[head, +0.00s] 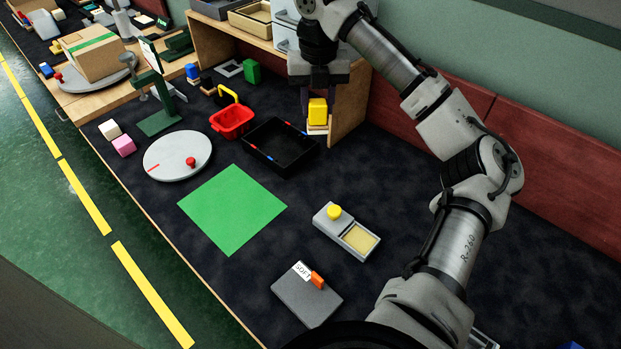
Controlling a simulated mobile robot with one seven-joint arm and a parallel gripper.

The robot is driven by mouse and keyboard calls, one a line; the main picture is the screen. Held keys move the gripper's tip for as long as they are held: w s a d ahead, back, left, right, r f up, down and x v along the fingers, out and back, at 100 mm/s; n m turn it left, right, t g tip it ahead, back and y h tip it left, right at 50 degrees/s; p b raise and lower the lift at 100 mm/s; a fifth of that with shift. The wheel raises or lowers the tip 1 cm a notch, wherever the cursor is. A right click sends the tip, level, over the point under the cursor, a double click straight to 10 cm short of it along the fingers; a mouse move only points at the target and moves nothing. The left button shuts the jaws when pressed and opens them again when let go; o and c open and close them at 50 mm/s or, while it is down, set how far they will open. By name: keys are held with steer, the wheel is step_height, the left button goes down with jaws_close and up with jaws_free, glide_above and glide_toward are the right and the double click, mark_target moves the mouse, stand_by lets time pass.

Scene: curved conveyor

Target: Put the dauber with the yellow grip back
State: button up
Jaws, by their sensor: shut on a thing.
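The dauber with the yellow grip (318,111) has a yellow block on top and a pale wooden base. It is upright, in front of the right end of the wooden shelf. My gripper (317,97) points down from above and is shut on the yellow grip. I cannot tell whether the base touches the table. Two similar pieces, one with a blue grip (192,71) and one with a black grip (207,81), stand further left. A grey tray (326,222) holds a yellow pad (359,238) and has a round yellow knob (334,211).
A black bin (262,165) and a red basket (231,124) stand left of my gripper. The wooden shelf (347,105) is close behind. A green mat (233,208), a round grey disc (166,158) and a grey block labelled SOFT (305,298) lie nearer. Dark table between them is clear.

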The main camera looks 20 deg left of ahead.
mark_target(315, 129)
steer(key=shift+w+a, duration=0.2)
steer(key=shift+a, duration=0.1)
step_height(315, 129, down, 20)
steer(key=shift+r+p, duration=0.15)
steer(key=shift+p, duration=0.45)
steer(key=o, duration=0.6)
steer(key=shift+f, duration=0.2)
steer(key=o, duration=0.5)
steer(key=shift+c, duration=0.2)
step_height(315, 129, up, 12)
steer(key=shift+r+b, duration=0.25)
steer(key=shift+b, duration=0.45)
